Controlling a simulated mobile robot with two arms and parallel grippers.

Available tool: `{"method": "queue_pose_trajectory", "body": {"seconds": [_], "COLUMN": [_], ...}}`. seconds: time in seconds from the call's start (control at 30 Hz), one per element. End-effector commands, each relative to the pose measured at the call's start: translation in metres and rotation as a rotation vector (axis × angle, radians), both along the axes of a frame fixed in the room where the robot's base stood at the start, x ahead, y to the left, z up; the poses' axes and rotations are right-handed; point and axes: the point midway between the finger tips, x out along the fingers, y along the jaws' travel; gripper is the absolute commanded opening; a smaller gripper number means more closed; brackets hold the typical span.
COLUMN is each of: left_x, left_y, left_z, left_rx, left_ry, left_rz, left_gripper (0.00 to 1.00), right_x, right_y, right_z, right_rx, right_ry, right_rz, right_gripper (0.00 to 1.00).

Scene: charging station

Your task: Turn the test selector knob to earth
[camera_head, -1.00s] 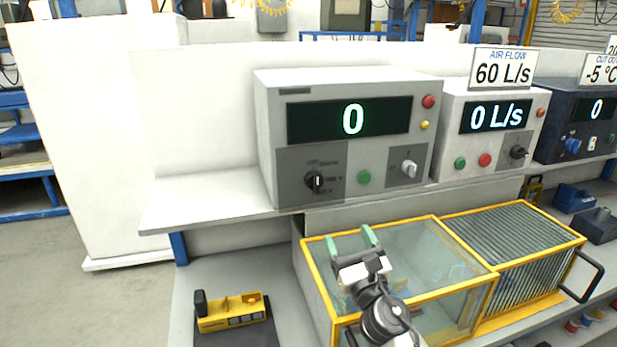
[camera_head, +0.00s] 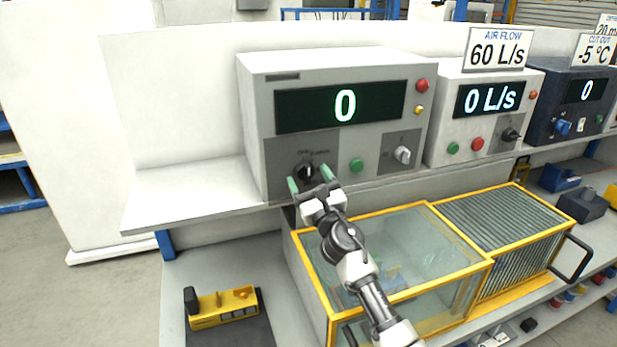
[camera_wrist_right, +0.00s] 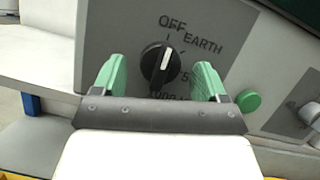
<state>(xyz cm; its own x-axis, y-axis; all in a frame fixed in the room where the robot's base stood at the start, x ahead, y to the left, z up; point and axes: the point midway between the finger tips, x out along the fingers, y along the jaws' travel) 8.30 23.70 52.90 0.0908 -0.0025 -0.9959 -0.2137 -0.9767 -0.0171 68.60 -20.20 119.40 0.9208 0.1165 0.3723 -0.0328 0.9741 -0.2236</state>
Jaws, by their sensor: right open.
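The test selector knob (camera_head: 308,172) is a black round knob with a white pointer line, low on the left of the grey tester box (camera_head: 258,100). In the right wrist view the knob (camera_wrist_right: 158,62) has OFF printed above it and EARTH to its upper right. Its white line slants up and slightly right; I cannot tell exactly which mark it meets. My right gripper (camera_head: 310,181) is open, its green fingers at the knob panel. In the wrist view the fingers (camera_wrist_right: 160,78) stand left and right of the knob with gaps, apart from it. My left gripper is out of view.
A green button (camera_head: 356,165) and a grey knob (camera_head: 402,154) sit right of the selector. The shelf edge (camera_head: 200,215) runs below the box. A yellow-framed glass case (camera_head: 400,225) stands under my right arm. A yellow device (camera_head: 222,308) lies at lower left.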

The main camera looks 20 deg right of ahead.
Motion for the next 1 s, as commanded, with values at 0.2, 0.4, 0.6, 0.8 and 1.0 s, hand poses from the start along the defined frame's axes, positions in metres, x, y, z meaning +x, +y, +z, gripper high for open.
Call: {"method": "queue_pose_trajectory", "body": {"seconds": [0.2, 0.4, 0.6, 0.8, 1.0], "left_x": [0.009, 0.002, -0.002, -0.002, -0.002], "left_y": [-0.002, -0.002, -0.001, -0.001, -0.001], "left_z": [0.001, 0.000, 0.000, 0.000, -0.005], "left_rx": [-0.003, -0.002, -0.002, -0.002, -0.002], "left_ry": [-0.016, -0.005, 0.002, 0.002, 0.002], "left_rz": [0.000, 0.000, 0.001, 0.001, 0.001], "left_gripper": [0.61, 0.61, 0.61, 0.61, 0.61], "right_x": [0.006, 0.005, 0.005, 0.005, 0.005], "right_y": [0.001, 0.001, 0.001, 0.001, 0.002], "right_z": [0.002, 0.002, 0.002, 0.002, 0.001], "right_rx": [0.001, 0.001, 0.001, 0.004, 0.049], "right_ry": [0.000, 0.000, 0.000, 0.000, 0.002], "right_rz": [0.001, 0.000, 0.000, 0.001, 0.001], "right_gripper": [0.73, 0.66, 0.35, 0.24, 0.24]}}
